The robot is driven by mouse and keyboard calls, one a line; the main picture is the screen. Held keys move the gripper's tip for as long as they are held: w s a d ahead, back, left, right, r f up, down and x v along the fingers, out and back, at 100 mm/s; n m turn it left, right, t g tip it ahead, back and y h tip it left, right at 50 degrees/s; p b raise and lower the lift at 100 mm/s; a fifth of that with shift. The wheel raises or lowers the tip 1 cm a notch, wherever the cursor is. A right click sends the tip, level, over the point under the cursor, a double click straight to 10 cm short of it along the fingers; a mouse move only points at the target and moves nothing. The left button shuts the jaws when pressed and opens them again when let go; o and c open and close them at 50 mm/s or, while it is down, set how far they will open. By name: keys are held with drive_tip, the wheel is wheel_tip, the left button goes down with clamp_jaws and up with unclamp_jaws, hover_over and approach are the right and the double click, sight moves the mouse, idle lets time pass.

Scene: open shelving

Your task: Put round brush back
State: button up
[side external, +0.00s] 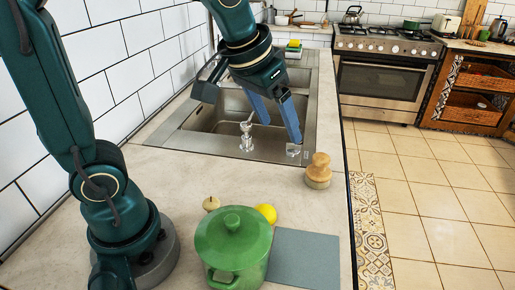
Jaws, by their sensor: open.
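A light wooden piece with a round knob top and a wide round base (318,171), which looks like the round brush, stands upright on the counter (170,175) near its right edge, just in front of the sink. My gripper (280,130) hangs over the sink's front right part, with its two blue fingers apart and nothing seen between them. It is behind and left of the brush, not touching it. The brush's underside is hidden.
A steel sink (215,118) holds a chrome fitting (246,136); a small metal piece (293,150) sits at its rim. A green lidded pot (233,245), lemon (267,212), small round item (211,203) and grey board (305,258) stand in front. A sponge (293,46) lies behind.

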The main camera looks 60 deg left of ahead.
drive_tip(key=s+f+m, duration=0.1)
drive_tip(key=s+f, duration=0.2)
drive_tip(key=s, duration=0.8)
drive_tip(key=shift+s+d+t+h, duration=0.2)
drive_tip(key=shift+d+t+h, duration=0.05)
drive_tip(key=shift+t+h, duration=0.05)
idle(0.4)
